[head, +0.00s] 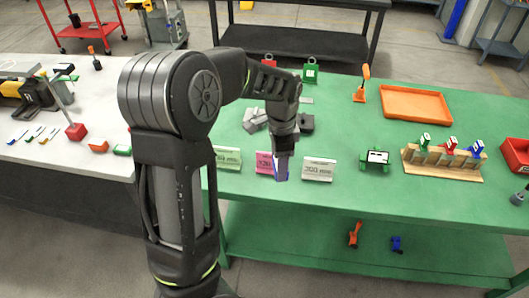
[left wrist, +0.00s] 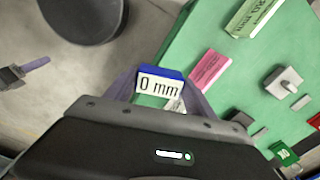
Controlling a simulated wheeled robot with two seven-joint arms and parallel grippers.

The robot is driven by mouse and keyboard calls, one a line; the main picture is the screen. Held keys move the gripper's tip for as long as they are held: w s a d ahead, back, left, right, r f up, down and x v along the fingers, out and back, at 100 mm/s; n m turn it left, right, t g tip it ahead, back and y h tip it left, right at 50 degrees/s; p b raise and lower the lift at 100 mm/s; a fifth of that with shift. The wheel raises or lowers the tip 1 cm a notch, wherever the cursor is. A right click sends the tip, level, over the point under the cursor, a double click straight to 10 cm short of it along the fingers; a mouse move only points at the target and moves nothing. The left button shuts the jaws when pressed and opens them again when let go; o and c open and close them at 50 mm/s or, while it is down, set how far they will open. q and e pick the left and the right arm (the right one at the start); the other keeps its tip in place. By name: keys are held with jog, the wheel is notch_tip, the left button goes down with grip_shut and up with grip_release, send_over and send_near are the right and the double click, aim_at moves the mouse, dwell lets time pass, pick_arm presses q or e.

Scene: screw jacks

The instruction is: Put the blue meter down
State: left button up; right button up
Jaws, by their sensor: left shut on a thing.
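The blue meter (left wrist: 159,84) shows in the left wrist view, with a blue top and a white face reading "0 mm". My left gripper (left wrist: 160,98) is shut on it, with one finger on each side. In the head view my left gripper (head: 281,168) is above the front edge of the green table (head: 350,205), between a pink sign (head: 264,163) and a white sign (head: 319,169). There the gripper mostly hides the held meter.
A wooden rack (head: 440,168) holds green, red and blue pieces at the right. A green device (head: 376,160) with a white face stands left of it. An orange tray (head: 416,104) lies behind. A green sign (head: 228,156) stands left of the pink one. Some table between device and tray is clear.

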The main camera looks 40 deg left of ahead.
pick_arm(q)
jog(key=w+d+f+n, duration=0.3)
jog(key=d+f+n, duration=0.6)
jog(key=d+f, duration=0.6)
notch_tip(320, 180, down, 9)
jog(key=b, duration=1)
jog(key=shift+s+a, duration=0.15)
jog(key=shift+a, duration=0.2)
jog(key=shift+r, duration=0.15)
